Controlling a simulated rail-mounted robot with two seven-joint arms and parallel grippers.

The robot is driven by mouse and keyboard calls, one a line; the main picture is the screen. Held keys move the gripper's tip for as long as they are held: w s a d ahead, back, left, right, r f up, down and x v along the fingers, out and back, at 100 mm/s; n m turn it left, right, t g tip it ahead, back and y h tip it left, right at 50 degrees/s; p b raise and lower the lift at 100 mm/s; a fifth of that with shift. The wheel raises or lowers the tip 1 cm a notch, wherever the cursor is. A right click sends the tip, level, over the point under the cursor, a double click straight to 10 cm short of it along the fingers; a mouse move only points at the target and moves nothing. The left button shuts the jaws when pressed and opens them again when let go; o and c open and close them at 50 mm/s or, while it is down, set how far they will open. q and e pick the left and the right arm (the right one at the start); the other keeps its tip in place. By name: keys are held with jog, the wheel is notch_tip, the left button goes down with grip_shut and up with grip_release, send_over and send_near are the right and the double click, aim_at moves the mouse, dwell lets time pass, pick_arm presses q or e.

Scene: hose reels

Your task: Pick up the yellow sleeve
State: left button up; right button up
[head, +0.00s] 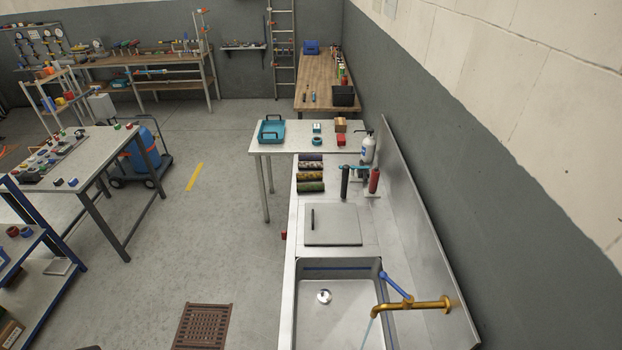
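I cannot make out a yellow sleeve for certain. Three dark, patterned rolls lie side by side on the steel counter: a greyish-purple one (310,157), a brown one (310,176) and an olive, yellowish-green one (310,188) nearest to me. Neither of my grippers shows in the head view.
A sink (340,313) with a brass tap (418,306) is in the near counter. A grey board (333,225) lies behind it. Dark and red upright cylinders (374,181) stand right of the rolls. A teal tray (271,129) is farther back. The floor left of the counter is open.

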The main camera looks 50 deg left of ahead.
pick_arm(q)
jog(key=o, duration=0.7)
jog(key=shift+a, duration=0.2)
